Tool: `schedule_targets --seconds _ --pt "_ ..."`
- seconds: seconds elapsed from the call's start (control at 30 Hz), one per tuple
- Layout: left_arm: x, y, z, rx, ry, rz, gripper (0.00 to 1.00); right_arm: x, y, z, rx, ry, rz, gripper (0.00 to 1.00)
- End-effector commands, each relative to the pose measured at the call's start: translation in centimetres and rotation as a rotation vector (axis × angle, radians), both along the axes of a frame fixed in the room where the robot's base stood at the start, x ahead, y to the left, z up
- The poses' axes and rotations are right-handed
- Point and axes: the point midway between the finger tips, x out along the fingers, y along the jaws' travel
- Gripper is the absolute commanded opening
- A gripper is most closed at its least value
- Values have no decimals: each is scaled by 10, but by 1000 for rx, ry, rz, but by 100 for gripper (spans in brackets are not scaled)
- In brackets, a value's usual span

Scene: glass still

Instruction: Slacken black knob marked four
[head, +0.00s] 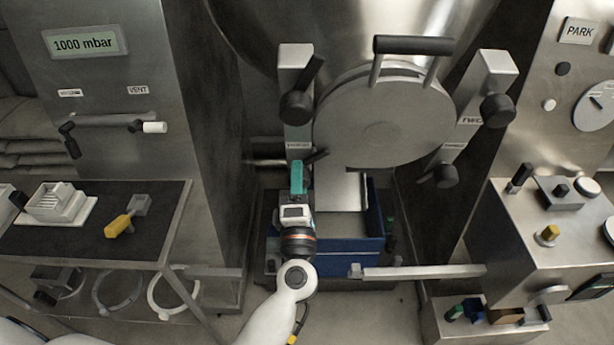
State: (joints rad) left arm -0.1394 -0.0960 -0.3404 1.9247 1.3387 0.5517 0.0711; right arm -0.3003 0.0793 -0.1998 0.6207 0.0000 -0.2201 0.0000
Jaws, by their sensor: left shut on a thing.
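A round steel hatch (375,125) with a black-gripped handle on top is held by clamps with black knobs. The upper left knob (296,107), upper right knob (497,110) and lower right knob (445,175) are in plain view. The lower left knob (317,156) shows only as a black arm beside my fingers. Small labels sit near the knobs, but I cannot read a four on any. My left gripper (297,178), with teal fingers, reaches up from below and is shut on the lower left knob, hiding most of it. My right gripper is out of view.
A blue crate (345,262) stands below the hatch behind my left arm. A steel rail (425,271) crosses in front. A dark table (95,225) with a yellow-handled tool is at left, a steel console (545,235) at right.

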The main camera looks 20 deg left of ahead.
Motion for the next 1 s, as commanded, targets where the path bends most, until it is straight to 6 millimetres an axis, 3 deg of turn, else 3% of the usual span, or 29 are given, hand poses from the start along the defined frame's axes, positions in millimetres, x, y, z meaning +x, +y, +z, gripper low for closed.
schedule_targets --seconds 0.03,0.23,0.8,0.83,0.9,1.0 --pt "0 0 -6 -85 -27 -21 10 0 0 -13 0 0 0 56" --pt "0 0 -3 -340 -99 -93 10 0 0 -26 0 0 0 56" --pt "1 0 0 -366 -106 -100 9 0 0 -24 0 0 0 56" --pt "1 0 0 -366 -106 -100 46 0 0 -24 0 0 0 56" --pt "1 0 0 -365 -106 -100 54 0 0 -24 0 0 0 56" --pt "1 0 0 -365 -106 -100 54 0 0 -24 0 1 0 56"
